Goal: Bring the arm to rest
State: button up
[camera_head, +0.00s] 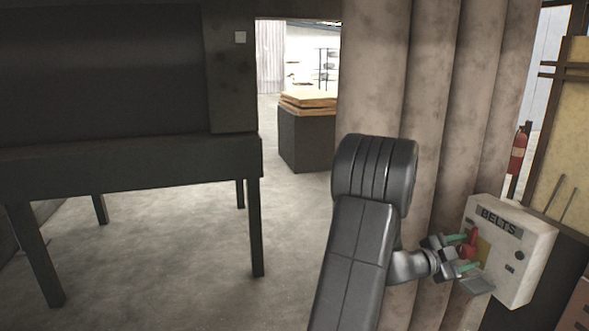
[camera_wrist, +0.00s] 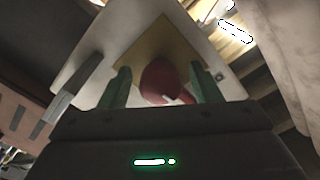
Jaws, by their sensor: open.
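My arm reaches from the bottom middle of the head view to the right. My gripper (camera_head: 468,252) is open, right in front of a white box labelled "BELTS" (camera_head: 511,250). Its two green fingers stand on either side of a red knob or handle (camera_head: 471,243) on the box's yellow plate (camera_head: 484,252). In the wrist view, the red handle (camera_wrist: 160,80) sits between the two fingertips (camera_wrist: 160,88), with the white box face (camera_wrist: 90,60) behind. I cannot tell whether the fingers touch the handle.
Large ribbed columns (camera_head: 430,110) stand close behind my arm. A dark table-like frame (camera_head: 130,165) fills the left. A dark block with boards (camera_head: 306,138) stands farther back. A fire extinguisher (camera_head: 519,150) hangs at right. The floor (camera_head: 190,270) between frame and arm is clear.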

jog(key=m+b, duration=0.1)
jog(key=m, duration=0.3)
jog(key=shift+m, duration=0.5)
jog(key=shift+r, duration=0.1)
